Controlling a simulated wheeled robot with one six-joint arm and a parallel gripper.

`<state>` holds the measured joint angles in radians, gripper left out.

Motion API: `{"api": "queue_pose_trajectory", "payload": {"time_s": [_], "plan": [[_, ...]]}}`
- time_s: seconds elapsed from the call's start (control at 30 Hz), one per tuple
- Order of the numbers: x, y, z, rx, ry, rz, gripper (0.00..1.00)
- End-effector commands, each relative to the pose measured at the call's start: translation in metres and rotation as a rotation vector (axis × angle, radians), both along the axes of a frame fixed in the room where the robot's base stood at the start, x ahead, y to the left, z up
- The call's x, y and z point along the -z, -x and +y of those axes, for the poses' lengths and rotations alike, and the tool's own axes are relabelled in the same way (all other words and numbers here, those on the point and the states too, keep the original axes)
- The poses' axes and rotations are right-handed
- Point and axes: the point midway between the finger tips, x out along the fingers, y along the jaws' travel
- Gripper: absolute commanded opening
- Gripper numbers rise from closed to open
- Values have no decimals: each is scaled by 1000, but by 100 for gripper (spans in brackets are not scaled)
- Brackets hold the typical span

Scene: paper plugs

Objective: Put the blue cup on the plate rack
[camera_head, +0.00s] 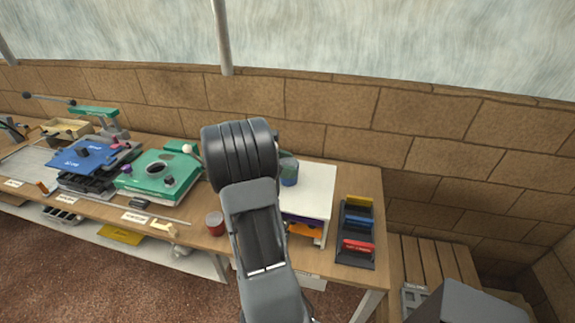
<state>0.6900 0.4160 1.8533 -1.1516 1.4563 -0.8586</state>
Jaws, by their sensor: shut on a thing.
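The blue cup (289,173) shows at the right edge of my arm, over the left part of a white flat-topped rack (315,190). I cannot tell whether the cup touches the white top. The rack has orange and purple pieces in its open front. My gripper (281,153) is mostly hidden behind my dark arm. Only a small part shows, right above the cup, and it appears shut on the cup. The fingertips are not clear.
A black holder (357,232) with yellow, blue and red pieces stands right of the rack. A red can (215,223) stands left of my arm. Green (160,175) and blue (85,155) devices fill the bench's left. A brick wall (340,120) runs behind.

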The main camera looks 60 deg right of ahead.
Motion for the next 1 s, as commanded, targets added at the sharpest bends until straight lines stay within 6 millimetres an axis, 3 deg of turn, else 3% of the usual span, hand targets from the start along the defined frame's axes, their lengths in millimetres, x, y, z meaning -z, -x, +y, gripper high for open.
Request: {"api": "queue_pose_trajectory", "payload": {"time_s": [0.1, 0.13, 0.4, 0.7, 1.0], "plan": [[4, 0, 0, 0, -1, 1, 43], [4, 0, 0, 0, 0, 0, 68], [3, 0, 0, 0, 0, 0, 92], [-3, 0, 0, 0, 1, -1, 92], [-19, -37, 30, -4, 2, -3, 92]]}}
